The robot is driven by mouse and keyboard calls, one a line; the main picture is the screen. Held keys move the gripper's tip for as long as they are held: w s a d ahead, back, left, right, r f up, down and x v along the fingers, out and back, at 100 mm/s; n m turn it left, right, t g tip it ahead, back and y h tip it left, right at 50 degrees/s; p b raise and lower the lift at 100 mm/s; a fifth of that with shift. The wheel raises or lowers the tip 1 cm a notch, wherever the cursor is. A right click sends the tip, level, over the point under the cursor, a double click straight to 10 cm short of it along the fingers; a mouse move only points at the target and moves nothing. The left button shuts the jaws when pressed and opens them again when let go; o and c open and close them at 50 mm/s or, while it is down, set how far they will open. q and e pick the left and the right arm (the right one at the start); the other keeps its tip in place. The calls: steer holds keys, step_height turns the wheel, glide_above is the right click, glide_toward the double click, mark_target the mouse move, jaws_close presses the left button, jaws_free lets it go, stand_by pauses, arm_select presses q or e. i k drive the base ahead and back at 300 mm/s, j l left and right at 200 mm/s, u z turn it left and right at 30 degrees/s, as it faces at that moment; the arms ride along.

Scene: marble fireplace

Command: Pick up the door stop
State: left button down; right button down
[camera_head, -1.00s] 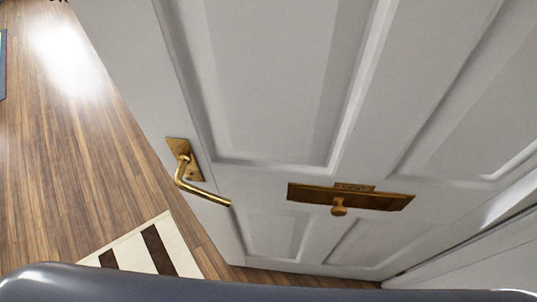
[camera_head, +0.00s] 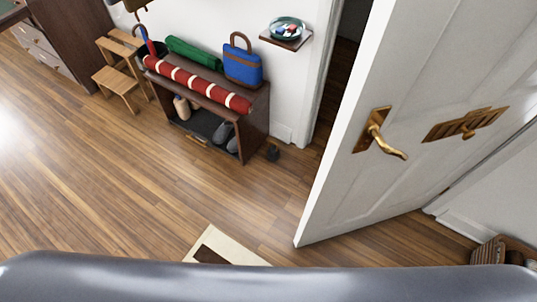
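A small dark object (camera_head: 272,153) sits on the wood floor beside the right end of the shoe cabinet, near the doorway. It may be the door stop, but it is too small to tell for sure. The white door (camera_head: 345,185) stands open at the right, with a brass lever handle (camera_head: 382,138) and a brass letter plate (camera_head: 465,124). Neither of my grippers shows in the head view.
The shoe cabinet (camera_head: 255,125) stands against the wall, with a red roll (camera_head: 197,84), a green roll (camera_head: 194,53) and a blue bag (camera_head: 242,66) on top. A wooden step stool (camera_head: 118,80) is left. A striped rug (camera_head: 222,246) lies in front. The middle floor is clear.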

mark_target(273, 151)
steer(key=i+j, duration=0.2)
steer(key=j, duration=0.2)
steer(key=i+j, duration=0.2)
steer(key=j, duration=0.15)
steer(key=j+z, duration=0.1)
steer(key=z, duration=0.3)
steer(key=i+j+z, duration=0.1)
steer(key=z, duration=0.3)
steer(key=j+z, duration=0.1)
steer(key=z, duration=0.3)
steer(key=j+z, duration=0.1)
steer(key=z, duration=0.3)
